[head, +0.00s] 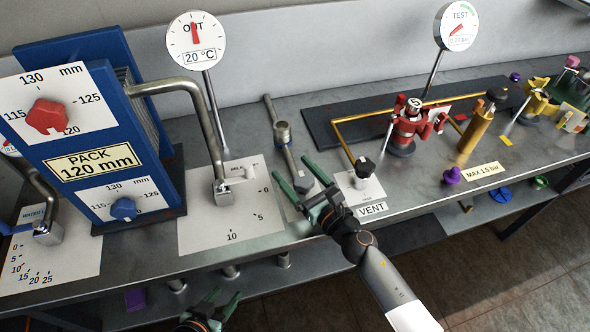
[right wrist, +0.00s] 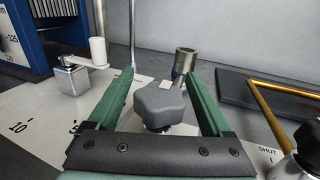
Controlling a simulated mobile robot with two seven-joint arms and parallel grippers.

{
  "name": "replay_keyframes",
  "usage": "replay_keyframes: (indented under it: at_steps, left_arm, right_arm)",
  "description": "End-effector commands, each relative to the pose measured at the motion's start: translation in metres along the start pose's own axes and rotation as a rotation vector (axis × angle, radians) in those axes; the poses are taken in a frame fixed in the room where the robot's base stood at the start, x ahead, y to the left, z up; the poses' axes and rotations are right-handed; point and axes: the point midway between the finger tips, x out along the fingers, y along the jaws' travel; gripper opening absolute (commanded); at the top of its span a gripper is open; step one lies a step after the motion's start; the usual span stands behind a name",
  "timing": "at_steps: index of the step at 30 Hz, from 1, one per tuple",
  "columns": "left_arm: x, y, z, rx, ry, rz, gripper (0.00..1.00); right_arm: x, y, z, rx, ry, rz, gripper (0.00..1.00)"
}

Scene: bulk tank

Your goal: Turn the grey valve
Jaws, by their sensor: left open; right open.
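The grey valve knob (right wrist: 163,103) is a star-shaped grey handle in the middle of the right wrist view. It also shows in the head view (head: 303,183), small and partly hidden by my right gripper. My right gripper (head: 293,170) has its two green fingers spread, one on each side of the knob. In the right wrist view (right wrist: 160,73) the knob lies between the fingers, with a gap visible on both sides. My left gripper (head: 226,295) is open and empty, low at the bottom edge of the head view, in front of the bench.
A metal spout (head: 190,84) with a square base stands left of the knob. A black VENT knob (head: 364,168) is close on the right. A pipe with a round metal fitting (head: 282,132) lies behind. A blue PACK panel (head: 92,160) stands at the left.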

Motion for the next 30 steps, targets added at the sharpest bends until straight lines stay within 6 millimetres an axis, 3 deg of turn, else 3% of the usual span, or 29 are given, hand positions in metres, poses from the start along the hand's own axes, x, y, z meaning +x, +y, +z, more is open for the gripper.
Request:
replay_keyframes:
  at_steps: [10, 30]
  left_arm:
    - [-0.0001, 0.0, 0.0002, 0.0, 0.0, 0.0, 0.5]
    - [-0.0002, 0.0, 0.0003, -0.001, -0.001, 0.0, 0.5]
  right_arm:
    - [0.0026, -0.0001, 0.0002, 0.0, 0.0, 0.0, 0.81]
    - [0.0022, -0.0001, -0.0001, 0.001, 0.0, 0.0, 0.06]
